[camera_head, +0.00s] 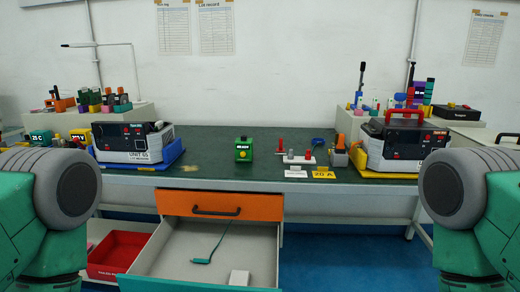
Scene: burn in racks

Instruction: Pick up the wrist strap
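A thin dark-green cord with a small green end piece (201,261), which looks like the wrist strap, lies in the open drawer (150,262) below the bench. The end piece lies on the drawer floor, left of its middle, and the cord runs up and right from it. Only parts of my two arms show, at the left and right edges. Neither gripper is in view.
The drawer, under an orange front (182,203), also holds a small white block (239,277). A red bin (101,268) stands left of it. On the green bench top (215,160) are two boxy testers (118,157) (411,165), a green block (243,151) and a white holder (299,159).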

